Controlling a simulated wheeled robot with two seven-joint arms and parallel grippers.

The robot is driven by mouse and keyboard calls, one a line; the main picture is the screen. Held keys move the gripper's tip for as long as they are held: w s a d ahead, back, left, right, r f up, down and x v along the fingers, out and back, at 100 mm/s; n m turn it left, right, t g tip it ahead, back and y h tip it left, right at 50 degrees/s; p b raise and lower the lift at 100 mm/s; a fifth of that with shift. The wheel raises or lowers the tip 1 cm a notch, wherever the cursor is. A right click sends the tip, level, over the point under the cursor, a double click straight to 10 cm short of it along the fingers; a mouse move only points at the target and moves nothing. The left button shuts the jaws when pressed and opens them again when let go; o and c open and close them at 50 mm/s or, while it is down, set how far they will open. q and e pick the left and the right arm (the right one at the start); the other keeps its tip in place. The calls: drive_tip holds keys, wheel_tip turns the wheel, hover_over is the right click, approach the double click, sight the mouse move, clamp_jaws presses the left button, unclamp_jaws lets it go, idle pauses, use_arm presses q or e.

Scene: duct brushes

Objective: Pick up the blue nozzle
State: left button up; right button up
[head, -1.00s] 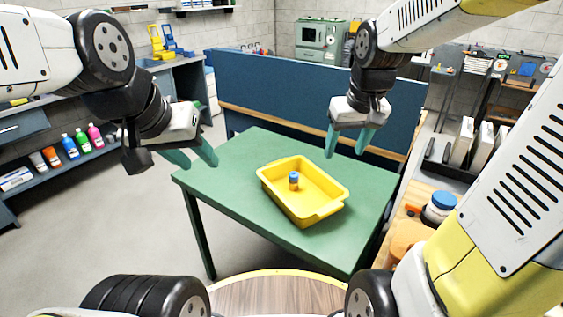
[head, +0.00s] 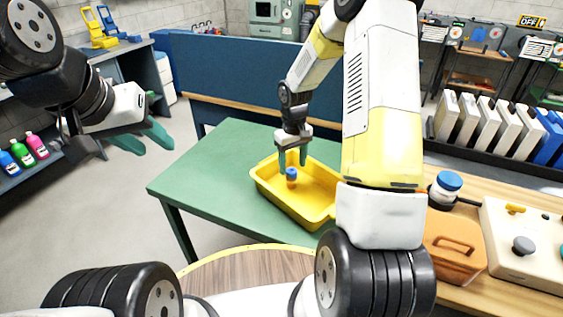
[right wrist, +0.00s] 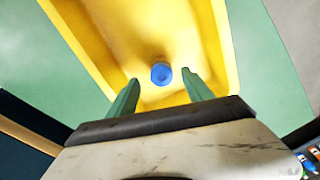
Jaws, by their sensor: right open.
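The blue nozzle (head: 291,172) stands in the yellow tray (head: 268,190) on the green table, with an orange lower part under its blue top. In the right wrist view the nozzle's round blue top (right wrist: 161,73) shows between and just ahead of the fingertips, and the tray wall (right wrist: 226,50) runs beside it. My right gripper (head: 293,165) is open over the tray, its fingers on either side of the nozzle's top in the head view. I cannot tell whether they touch it. My left gripper (head: 152,140) is open and empty, left of the table.
The green table (head: 200,175) has free room left of the tray. A blue partition (head: 225,85) stands behind it. On the right, a wooden bench (head: 480,290) holds a blue-lidded jar (head: 446,188) and an orange case (head: 452,250).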

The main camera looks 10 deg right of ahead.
sight(291, 170)
wheel_tip(291, 170, down, 5)
drive_tip(key=shift+w+a+r, duration=0.1)
drive_tip(key=shift+a+r, duration=0.05)
clamp_jaws()
